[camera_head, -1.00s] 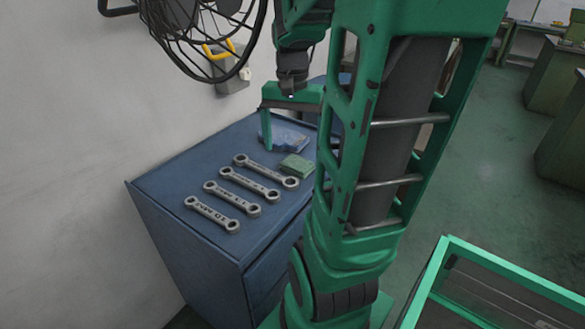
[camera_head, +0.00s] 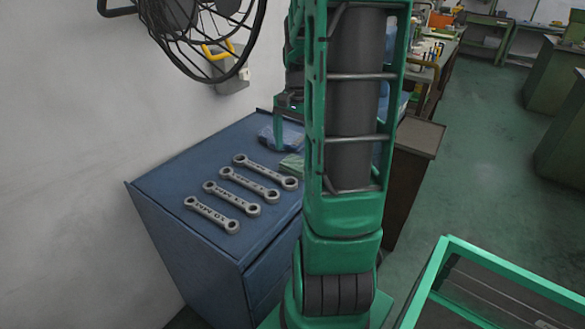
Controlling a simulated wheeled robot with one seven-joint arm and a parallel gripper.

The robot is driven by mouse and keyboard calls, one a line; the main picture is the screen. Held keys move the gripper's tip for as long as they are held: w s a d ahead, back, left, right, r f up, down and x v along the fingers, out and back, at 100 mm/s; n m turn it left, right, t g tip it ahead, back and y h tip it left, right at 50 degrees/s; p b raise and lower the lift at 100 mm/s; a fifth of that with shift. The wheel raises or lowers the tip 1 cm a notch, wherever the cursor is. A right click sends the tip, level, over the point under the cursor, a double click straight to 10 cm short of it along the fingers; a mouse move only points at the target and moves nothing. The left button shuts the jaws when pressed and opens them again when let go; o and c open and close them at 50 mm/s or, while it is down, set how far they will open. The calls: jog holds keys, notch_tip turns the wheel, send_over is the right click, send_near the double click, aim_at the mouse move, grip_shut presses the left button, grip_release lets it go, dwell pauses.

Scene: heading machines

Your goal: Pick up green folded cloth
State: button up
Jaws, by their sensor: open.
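The green folded cloth (camera_head: 291,163) lies on the blue cabinet top, beside the ends of the wrenches. My arm hides its right part. My gripper (camera_head: 283,130) is open above the far part of the cabinet top, near a blue cloth (camera_head: 285,138) and behind the green cloth in the picture. One finger shows; the rest of the gripper is hidden behind my arm. Nothing is seen between the jaws.
Several grey wrenches (camera_head: 228,197) lie on the blue cabinet (camera_head: 165,183), left of the green cloth. A black fan (camera_head: 212,38) is on the wall above. A green-framed cart (camera_head: 440,262) stands at the lower right. Green floor (camera_head: 455,190) is clear to the right.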

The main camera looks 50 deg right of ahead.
aim_at(296, 162)
notch_tip(296, 162, down, 4)
jog(key=shift+w+f, duration=0.1)
jog(key=shift+w, duration=0.05)
jog(key=c, duration=1.1)
jog(key=shift+c, duration=0.2)
